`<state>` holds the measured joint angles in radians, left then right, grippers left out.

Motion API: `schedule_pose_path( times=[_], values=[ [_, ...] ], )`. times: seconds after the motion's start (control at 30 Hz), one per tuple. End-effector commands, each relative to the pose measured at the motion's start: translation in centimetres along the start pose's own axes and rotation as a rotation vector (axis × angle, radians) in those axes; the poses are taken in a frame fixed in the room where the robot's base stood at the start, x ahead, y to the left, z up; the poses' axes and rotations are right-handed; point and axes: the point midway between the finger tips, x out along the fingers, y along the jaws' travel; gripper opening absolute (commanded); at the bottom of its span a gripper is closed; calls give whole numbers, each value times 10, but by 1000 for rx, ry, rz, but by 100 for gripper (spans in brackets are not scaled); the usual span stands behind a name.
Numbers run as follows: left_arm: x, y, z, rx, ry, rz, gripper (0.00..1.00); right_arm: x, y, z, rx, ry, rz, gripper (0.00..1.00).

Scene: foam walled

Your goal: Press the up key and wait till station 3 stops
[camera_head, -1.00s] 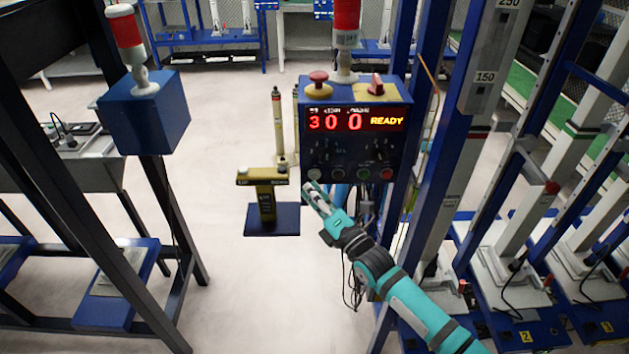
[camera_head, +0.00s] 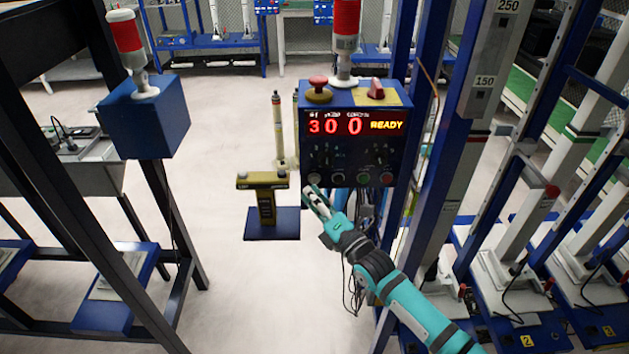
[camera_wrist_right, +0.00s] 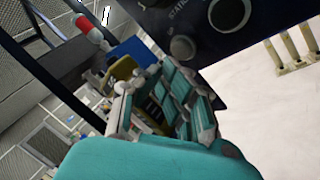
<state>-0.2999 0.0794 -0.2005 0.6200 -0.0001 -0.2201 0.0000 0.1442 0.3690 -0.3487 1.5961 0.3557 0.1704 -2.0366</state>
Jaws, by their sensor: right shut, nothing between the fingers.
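A blue control box (camera_head: 352,152) on a post has a red lit display (camera_head: 355,123) reading 3, 0, 0 and READY. A row of round buttons runs along its lower edge: a pale one (camera_head: 314,180) at far left, a dark one, a green one (camera_head: 363,179) and a red one (camera_head: 386,179). My right gripper (camera_head: 311,192) is shut and empty, its tips just below the pale button; I cannot tell whether they touch it. In the right wrist view the gripper (camera_wrist_right: 165,100) is beside a grey round button (camera_wrist_right: 183,47). My left gripper is out of view.
A yellow-topped stand (camera_head: 262,182) with two small keys is just left of the box. Blue uprights (camera_head: 430,130) rise at right; open floor (camera_head: 235,300) lies at left.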

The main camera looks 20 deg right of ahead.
Motion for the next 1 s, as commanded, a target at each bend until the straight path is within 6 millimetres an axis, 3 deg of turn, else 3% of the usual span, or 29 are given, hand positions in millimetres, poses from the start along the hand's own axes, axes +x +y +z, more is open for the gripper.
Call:
schedule_pose_path(
  times=[1.0],
  values=[
    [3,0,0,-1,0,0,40,7,-3,4,0,0,0,0]
  ],
)
